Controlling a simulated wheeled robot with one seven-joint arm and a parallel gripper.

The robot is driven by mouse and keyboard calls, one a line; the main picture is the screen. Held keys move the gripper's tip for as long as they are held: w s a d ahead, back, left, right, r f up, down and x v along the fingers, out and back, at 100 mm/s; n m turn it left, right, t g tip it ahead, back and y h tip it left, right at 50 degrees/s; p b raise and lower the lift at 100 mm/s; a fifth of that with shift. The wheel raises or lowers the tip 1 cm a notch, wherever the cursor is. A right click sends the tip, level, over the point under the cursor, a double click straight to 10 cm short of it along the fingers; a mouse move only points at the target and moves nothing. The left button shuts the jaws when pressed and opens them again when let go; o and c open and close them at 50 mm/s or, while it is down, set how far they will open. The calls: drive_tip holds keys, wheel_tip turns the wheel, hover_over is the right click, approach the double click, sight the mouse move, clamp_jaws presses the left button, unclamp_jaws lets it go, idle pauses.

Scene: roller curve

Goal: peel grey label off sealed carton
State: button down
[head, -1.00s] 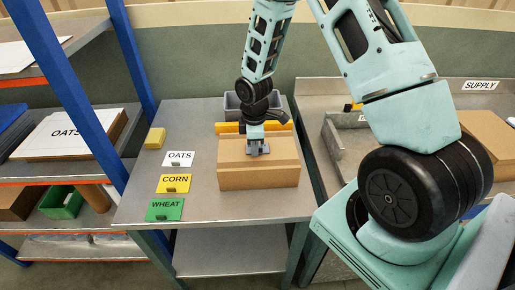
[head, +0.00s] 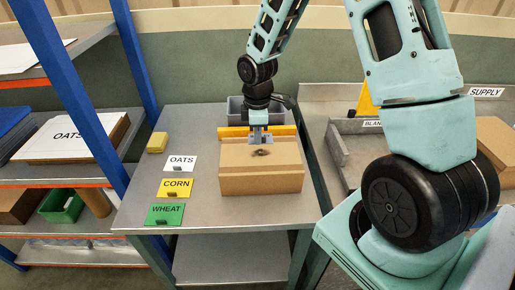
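The sealed brown carton (head: 262,181) sits on the metal table, with a small dark, rough-looking mark (head: 261,153) on its top face. I cannot tell whether this mark is bare torn card, residue or shadow. My gripper (head: 261,141) points down over the back part of the carton's top, just behind the mark. Its fingers are small and grey in this view. I cannot make out a separate grey label on the carton or between the fingers, nor whether the fingers are closed.
A yellow bar (head: 230,132) and a grey bin (head: 236,107) stand behind the carton. OATS (head: 181,162), CORN (head: 174,187) and WHEAT (head: 164,214) cards and a yellow block (head: 157,142) lie to its left. A supply bench (head: 320,97) stands right.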

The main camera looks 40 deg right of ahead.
wheel_tip(320, 180, up, 4)
drive_tip(key=shift+r, duration=0.15)
drive_tip(key=shift+r+p, duration=2)
drive_tip(key=shift+r, duration=0.35)
